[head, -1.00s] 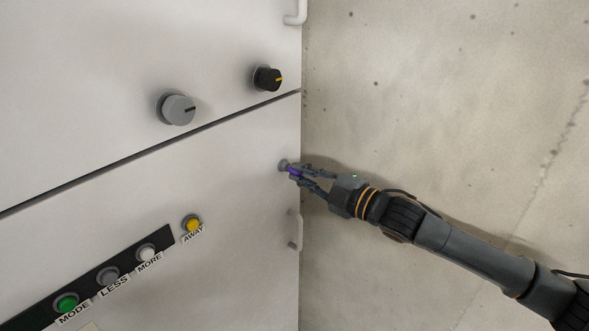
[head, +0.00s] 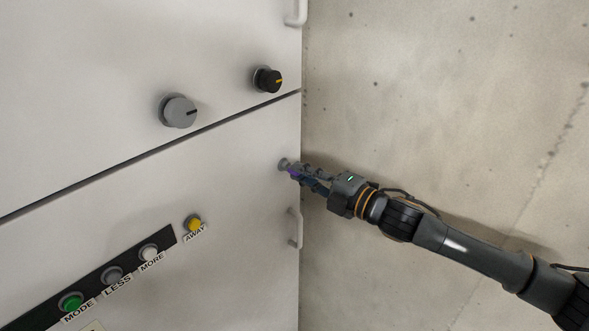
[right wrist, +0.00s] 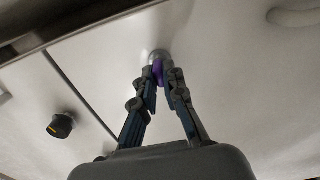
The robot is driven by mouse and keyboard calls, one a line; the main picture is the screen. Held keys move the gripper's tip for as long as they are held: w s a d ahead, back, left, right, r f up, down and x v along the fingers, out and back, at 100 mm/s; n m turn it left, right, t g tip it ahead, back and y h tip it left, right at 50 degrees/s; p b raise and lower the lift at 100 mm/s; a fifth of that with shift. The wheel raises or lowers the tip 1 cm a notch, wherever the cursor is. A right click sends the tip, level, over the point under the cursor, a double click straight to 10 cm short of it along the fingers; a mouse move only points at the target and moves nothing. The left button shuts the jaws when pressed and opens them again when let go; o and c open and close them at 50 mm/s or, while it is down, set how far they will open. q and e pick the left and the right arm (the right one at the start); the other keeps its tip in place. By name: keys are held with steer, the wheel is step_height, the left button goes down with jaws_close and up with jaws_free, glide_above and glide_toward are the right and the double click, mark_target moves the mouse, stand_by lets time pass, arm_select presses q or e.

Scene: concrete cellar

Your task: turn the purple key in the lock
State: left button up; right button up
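The purple key (head: 293,173) sits in the round grey lock (head: 283,164) near the right edge of the white cabinet front. My right gripper (head: 298,174) reaches in from the right and its fingers are closed around the key, hiding most of it. In the right wrist view the purple key (right wrist: 158,72) shows between the two fingertips (right wrist: 160,78), in front of the lock (right wrist: 158,56). My left gripper is in neither view.
A grey knob (head: 179,111) and a black knob (head: 268,79) are on the upper panel. Below are the yellow AWAY button (head: 194,224) and a strip with the green MODE button (head: 71,302). A handle (head: 296,228) is below the lock. A concrete wall (head: 440,100) stands to the right.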

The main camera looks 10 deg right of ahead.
steer(key=o, duration=0.5)
steer(key=shift+v, duration=6)
